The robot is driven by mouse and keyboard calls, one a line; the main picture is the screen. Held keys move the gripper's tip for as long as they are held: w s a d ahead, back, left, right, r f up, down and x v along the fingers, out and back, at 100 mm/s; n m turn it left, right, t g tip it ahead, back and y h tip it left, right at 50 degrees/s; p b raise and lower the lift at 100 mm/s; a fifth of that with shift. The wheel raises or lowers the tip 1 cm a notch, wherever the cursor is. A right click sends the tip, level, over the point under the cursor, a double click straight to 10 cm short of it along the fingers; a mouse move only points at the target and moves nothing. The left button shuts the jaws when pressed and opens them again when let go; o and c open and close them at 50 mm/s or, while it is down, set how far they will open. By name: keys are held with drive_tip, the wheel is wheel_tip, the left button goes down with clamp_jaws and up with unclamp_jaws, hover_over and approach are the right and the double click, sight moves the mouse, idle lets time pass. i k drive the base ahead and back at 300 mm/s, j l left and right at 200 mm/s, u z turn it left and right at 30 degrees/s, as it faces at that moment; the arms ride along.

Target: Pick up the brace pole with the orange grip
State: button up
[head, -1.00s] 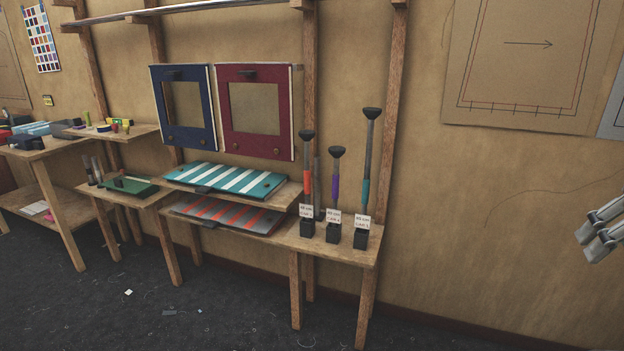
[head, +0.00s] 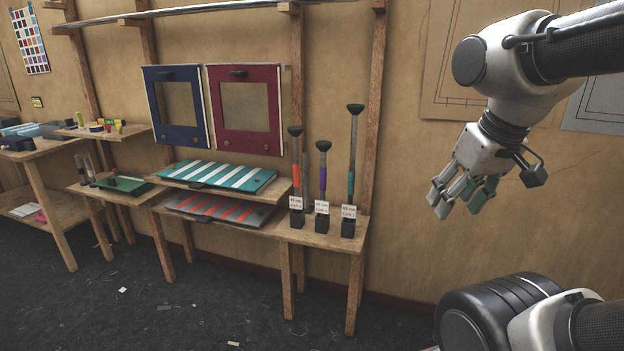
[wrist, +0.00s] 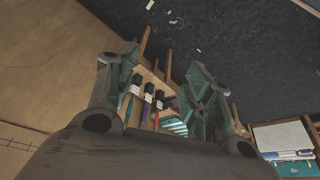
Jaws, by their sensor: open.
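The brace pole with the orange grip (head: 296,173) stands upright in a black, labelled holder on the right end of the wooden shelf (head: 335,238). It is the leftmost of three poles and has a dark, flared top. My gripper (head: 458,203) is open and empty, in the air well to the right of the poles and apart from them. In the wrist view the poles show small between the open fingers (wrist: 162,62), the orange-gripped one (wrist: 157,118) on the right.
A purple-gripped pole (head: 322,165) and a taller teal-gripped pole (head: 350,183) stand close beside it. A wooden post (head: 373,120) rises behind them. Striped panels (head: 220,176) lie to the left; blue (head: 150,105) and maroon (head: 283,110) frames hang above. Floor in front is mostly clear.

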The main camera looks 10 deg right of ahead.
sight(297, 180)
drive_tip(key=z, duration=0.5)
drive_tip(key=j+z, duration=0.1)
drive_tip(key=z, duration=0.85)
drive_tip(key=k+z, duration=0.1)
drive_tip(key=z, duration=0.85)
drive_tip(key=i+z, duration=0.25)
drive_tip(key=k, duration=0.45)
drive_tip(key=i+u, duration=0.2)
drive_tip(key=i, duration=0.15)
drive_tip(key=u, duration=2.45)
drive_tip(key=i+j, duration=0.55)
